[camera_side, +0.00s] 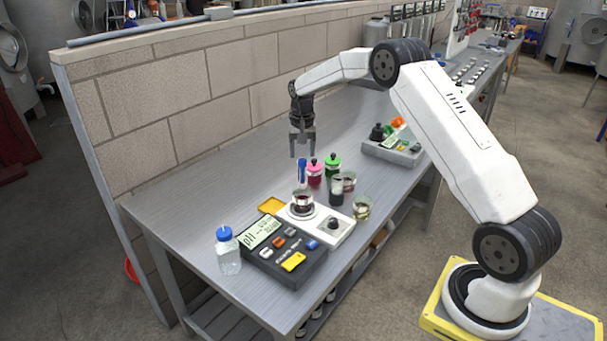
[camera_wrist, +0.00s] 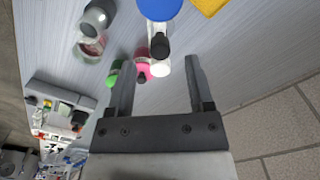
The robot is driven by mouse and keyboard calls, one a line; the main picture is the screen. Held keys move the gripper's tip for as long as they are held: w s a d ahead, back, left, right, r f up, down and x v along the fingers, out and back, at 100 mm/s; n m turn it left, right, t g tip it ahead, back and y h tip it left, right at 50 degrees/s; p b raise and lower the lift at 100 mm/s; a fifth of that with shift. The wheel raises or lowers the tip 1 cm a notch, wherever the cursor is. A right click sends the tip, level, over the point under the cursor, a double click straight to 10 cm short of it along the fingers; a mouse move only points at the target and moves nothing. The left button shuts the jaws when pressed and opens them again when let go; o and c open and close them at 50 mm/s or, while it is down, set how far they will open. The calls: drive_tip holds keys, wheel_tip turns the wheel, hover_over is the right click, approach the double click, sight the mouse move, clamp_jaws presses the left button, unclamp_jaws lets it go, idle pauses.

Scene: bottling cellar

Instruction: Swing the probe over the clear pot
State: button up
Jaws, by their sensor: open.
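In the side view, the upright blue probe (camera_side: 302,171) stands behind a glass pot of dark red liquid (camera_side: 302,203) on a white stirrer plate. A glass pot with pale yellowish liquid (camera_side: 361,208), the clearest-looking one, stands to the right of the plate. A dark pot (camera_side: 337,192) and a pinkish pot (camera_side: 348,181) stand behind it. My gripper (camera_side: 302,156) points down, open and empty, close above the probe. In the wrist view, the open fingers (camera_wrist: 160,62) straddle a black-and-white piece with a large blue round part (camera_wrist: 161,7) beyond; whether they touch anything is unclear.
A pink-capped bottle (camera_side: 314,174) and a green-capped bottle (camera_side: 332,167) stand right beside the probe. A pH meter (camera_side: 283,262) and blue-capped bottle (camera_side: 228,252) are in front. A brick wall (camera_side: 235,72) runs behind; bench between wall and bottles is bare.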

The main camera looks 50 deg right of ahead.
drive_tip(key=shift+f, duration=1.5)
clamp_jaws()
drive_tip(key=shift+r, duration=0.1)
